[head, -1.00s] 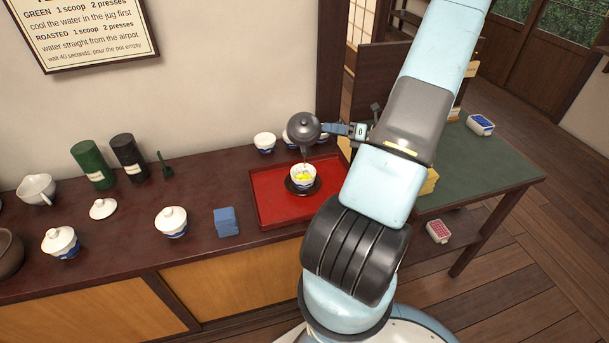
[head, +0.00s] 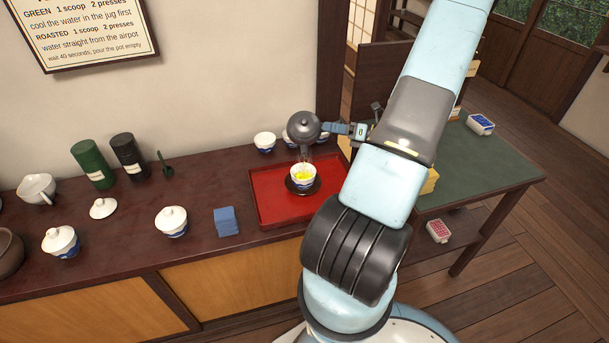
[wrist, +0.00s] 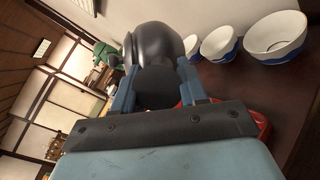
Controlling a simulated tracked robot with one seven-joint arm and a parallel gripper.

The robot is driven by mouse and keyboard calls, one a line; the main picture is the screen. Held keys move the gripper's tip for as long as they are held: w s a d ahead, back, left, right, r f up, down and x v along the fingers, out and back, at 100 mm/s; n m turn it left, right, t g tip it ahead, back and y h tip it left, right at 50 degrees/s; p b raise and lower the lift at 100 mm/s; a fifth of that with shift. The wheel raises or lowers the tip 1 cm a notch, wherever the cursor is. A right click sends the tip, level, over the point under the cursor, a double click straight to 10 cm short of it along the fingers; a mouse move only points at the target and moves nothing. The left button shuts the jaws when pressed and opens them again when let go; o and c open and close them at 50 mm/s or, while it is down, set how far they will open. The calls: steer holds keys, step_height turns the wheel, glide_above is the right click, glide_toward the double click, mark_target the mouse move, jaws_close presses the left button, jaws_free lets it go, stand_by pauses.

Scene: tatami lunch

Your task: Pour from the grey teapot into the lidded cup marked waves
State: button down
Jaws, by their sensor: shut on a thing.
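My gripper (head: 338,129) is shut on the grey teapot (head: 303,125), by its handle side. It holds the teapot in the air, tilted with its spout down, just above an open white cup with a blue pattern (head: 303,185). The pattern is too small to read as waves. In the wrist view the dark teapot (wrist: 158,45) fills the space between the fingers (wrist: 157,90). A stream from the spout is too faint to tell.
Two lidded cups (head: 172,221) (head: 60,242), a loose white lid (head: 103,208) and blue cloths (head: 227,221) stand left of the red tray (head: 267,200). Small cups (head: 264,141) stand behind it. Canisters (head: 128,157) are further left. The tray's left part is clear.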

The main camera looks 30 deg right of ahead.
steer(key=shift+w+d+r, duration=0.1)
steer(key=shift+d+r, duration=0.05)
stand_by(0.8)
steer(key=shift+w+d+f+m+g, duration=1)
steer(key=shift+w+d+f+m, duration=0.45)
steer(key=shift+w+f+m, duration=0.9)
step_height(320, 180, up, 8)
steer(key=w+m+b, duration=0.1)
steer(key=b, duration=0.1)
steer(key=shift+w+d+g, duration=0.2)
steer(key=shift+d+g, duration=0.05)
steer(key=shift+g, duration=0.15)
